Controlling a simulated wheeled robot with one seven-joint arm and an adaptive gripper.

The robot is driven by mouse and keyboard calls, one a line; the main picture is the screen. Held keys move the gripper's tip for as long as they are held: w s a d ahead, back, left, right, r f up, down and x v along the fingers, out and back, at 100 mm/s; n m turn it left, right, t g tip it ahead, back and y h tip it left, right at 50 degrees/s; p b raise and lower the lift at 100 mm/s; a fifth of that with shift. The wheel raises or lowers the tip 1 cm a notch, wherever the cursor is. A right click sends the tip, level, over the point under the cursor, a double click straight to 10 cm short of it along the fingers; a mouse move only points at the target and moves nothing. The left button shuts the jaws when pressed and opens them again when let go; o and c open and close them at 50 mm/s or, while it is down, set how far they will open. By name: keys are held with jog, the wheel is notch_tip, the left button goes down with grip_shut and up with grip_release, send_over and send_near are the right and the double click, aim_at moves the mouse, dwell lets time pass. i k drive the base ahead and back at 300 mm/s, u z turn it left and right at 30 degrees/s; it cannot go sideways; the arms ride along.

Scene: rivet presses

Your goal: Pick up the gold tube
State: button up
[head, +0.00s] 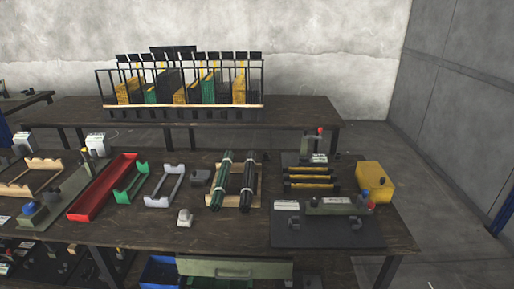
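No tube that is plainly all gold stands out in the head view. A small stack of slim bars (308,186), dark with yellow or gold parts, lies crosswise at the right of the front table; they are too small to tell whether one is the gold tube. Two dark tied bundles of long rods (220,183) lie side by side on a light wooden cradle left of them. My gripper is not in view.
The dark front table (140,235) also bears a red tray (103,187), green and grey brackets, a yellow box (375,182) and a press on a dark plate (325,232). A rack of yellow and green panels (183,88) stands on the back table. Floor shows at right.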

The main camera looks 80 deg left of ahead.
aim_at(329, 169)
jog(key=u, duration=1.8)
